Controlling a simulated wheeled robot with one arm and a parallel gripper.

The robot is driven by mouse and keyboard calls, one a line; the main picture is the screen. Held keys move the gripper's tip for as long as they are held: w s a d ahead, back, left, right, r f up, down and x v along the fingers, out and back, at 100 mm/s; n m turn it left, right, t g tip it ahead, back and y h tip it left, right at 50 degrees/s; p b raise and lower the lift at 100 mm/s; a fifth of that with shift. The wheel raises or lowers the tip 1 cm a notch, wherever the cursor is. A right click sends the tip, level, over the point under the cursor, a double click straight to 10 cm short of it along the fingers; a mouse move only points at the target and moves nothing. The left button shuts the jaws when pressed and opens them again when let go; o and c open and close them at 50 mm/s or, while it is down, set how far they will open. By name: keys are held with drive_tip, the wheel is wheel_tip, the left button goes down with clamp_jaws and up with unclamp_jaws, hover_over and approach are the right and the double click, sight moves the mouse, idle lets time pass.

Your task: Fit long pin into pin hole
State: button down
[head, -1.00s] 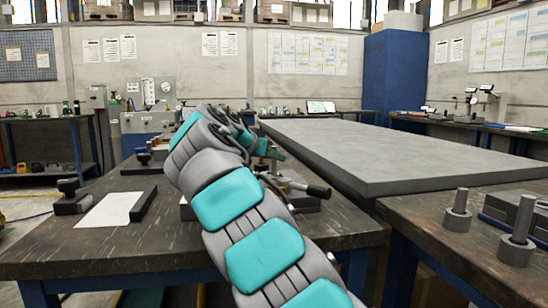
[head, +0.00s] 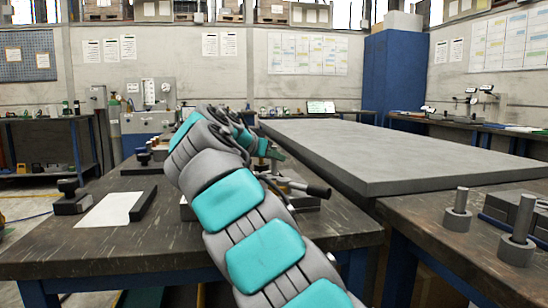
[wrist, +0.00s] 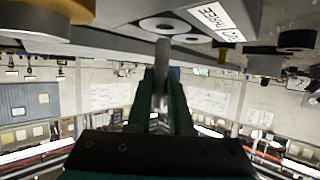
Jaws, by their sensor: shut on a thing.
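In the wrist view my gripper (wrist: 160,97) has two green fingers shut on a grey, upright-looking long pin (wrist: 162,60). The pin's far end meets or overlaps the edge of a pale round disc with a dark hole (wrist: 163,26) on a grey block. I cannot tell whether the tip is inside a hole, touching the disc or just short of it. A second pale disc (wrist: 187,38) lies close to the right of the tip. In the head view my arm hides most of the gripper and the pin; a bit of a green finger (head: 274,153) shows.
A white label (wrist: 216,20) is on the grey part beside the disc. In the head view, a dark bench (head: 100,245) carries a white sheet (head: 105,209) and a dark bar (head: 144,204). A thick grey slab (head: 400,150) stands right of my arm. Upright posts (head: 460,205) stand at the right.

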sight(274, 169)
drive_tip(key=shift+f+b, duration=1.65)
drive_tip(key=shift+f, duration=0.05)
drive_tip(key=c, duration=0.7)
unclamp_jaws()
drive_tip(key=shift+c, duration=0.2)
drive_tip(key=shift+v, duration=3.85)
